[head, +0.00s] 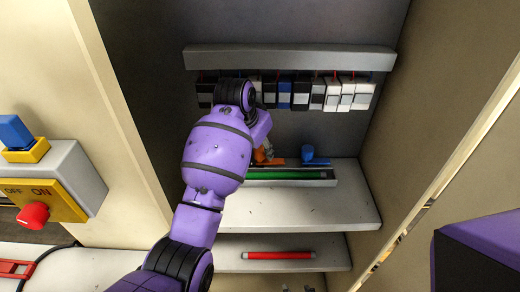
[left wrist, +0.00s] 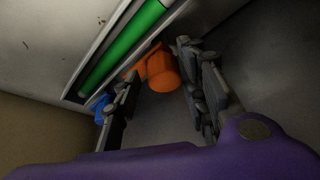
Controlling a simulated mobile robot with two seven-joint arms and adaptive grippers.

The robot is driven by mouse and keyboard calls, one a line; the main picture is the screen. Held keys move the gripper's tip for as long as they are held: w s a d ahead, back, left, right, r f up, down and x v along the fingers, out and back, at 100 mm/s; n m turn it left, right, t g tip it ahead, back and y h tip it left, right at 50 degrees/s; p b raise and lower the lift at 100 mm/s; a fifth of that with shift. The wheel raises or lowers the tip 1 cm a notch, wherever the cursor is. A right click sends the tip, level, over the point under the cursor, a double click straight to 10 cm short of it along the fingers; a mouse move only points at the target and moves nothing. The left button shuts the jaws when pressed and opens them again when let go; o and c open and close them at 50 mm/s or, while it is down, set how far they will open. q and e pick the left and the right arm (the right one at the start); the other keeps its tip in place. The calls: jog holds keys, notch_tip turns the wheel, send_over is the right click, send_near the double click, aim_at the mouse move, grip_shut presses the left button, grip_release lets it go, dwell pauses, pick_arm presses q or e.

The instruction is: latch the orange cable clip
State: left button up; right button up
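The orange cable clip (head: 262,157) shows in the head view just behind the green tube (head: 285,174) on the shelf, partly hidden by my left arm. In the left wrist view the clip (left wrist: 162,73) has a rounded orange body and lies beside the green tube (left wrist: 122,45). My left gripper (head: 267,147) is at the clip. In the left wrist view its two grey fingers stand apart, one on each side of the clip, with a visible gap to it. My right gripper is not in view.
A blue part (head: 310,156) sits right of the clip. A row of breakers hangs below a grey rail (head: 290,57) above. A red tube (head: 279,255) lies on the lower shelf. A switch box with a red knob (head: 33,215) is at left. The shelf front (head: 300,208) is clear.

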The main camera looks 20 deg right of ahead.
pick_arm(q)
jog(key=shift+w+d+f, duration=0.1)
jog(key=shift+f, duration=0.15)
jog(key=shift+c, duration=0.2)
grip_shut()
